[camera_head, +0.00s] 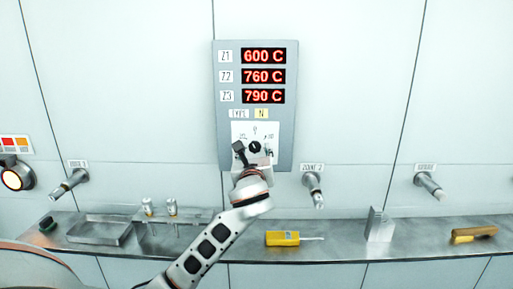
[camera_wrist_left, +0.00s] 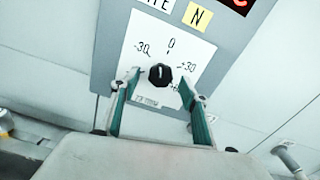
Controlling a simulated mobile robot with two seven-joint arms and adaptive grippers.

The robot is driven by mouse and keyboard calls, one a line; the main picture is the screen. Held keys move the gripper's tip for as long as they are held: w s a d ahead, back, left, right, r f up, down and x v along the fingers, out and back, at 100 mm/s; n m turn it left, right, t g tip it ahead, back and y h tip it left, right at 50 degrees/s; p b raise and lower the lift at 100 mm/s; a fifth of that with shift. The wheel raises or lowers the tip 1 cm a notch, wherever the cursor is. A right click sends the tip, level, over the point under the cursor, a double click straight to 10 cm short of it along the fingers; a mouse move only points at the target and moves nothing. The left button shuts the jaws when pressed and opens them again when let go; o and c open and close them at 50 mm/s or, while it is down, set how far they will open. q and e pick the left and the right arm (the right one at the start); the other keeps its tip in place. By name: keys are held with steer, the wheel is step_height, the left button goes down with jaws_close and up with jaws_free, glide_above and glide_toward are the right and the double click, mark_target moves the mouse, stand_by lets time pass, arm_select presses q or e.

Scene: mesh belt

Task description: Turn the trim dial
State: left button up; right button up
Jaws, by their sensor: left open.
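The trim dial (camera_head: 255,147) is a small black knob on a white scale plate, low on the grey display panel (camera_head: 287,135). In the left wrist view the dial (camera_wrist_left: 160,75) shows a light pointer mark facing roughly up, towards the 0, with -30 on its left and +30 on its right. My left gripper (camera_head: 254,152) is in front of the plate. In the left wrist view the left gripper (camera_wrist_left: 160,82) is open, with one finger on each side of the dial and gaps between. My right gripper is not in view.
The panel's red displays read 600 C, 760 C and 790 C. Metal fittings (camera_head: 313,187) stick out of the wall on both sides. The steel shelf (camera_head: 340,250) below carries a yellow device (camera_head: 282,238), a metal block (camera_head: 379,225), a brush (camera_head: 473,234) and a tray (camera_head: 98,241).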

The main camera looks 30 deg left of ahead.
arm_select(q)
steer(key=shift+x, duration=1.35)
steer(key=c, duration=1.1)
